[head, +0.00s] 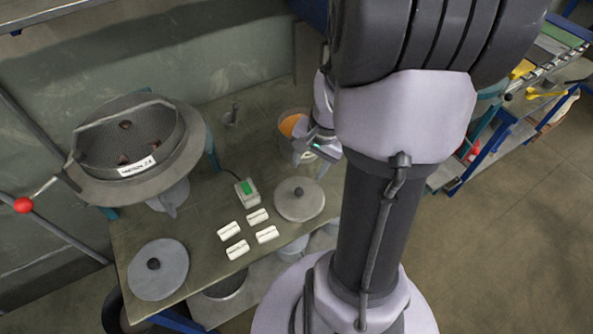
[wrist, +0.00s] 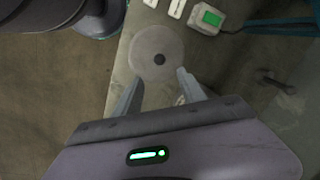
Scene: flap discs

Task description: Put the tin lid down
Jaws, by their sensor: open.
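A round grey lid (head: 299,205) with a dark knob lies flat on the table, right of the small box with the green display. The same lid shows in the wrist view (wrist: 152,42), just beyond the fingertips. A second grey lid (head: 158,276) with a dark knob lies at the table's front left corner. The frames do not show which one is the tin lid. My gripper (head: 311,160) is open with nothing between its fingers, above the table behind the right-hand lid. It also shows in the wrist view (wrist: 160,80), apart from that lid.
A tin (head: 285,124) with orange contents stands behind my gripper, partly hidden. The green-display box (head: 247,192) and several white labelled blocks (head: 257,216) lie left of the right-hand lid. A large round mesh sieve (head: 105,192) stands at the left.

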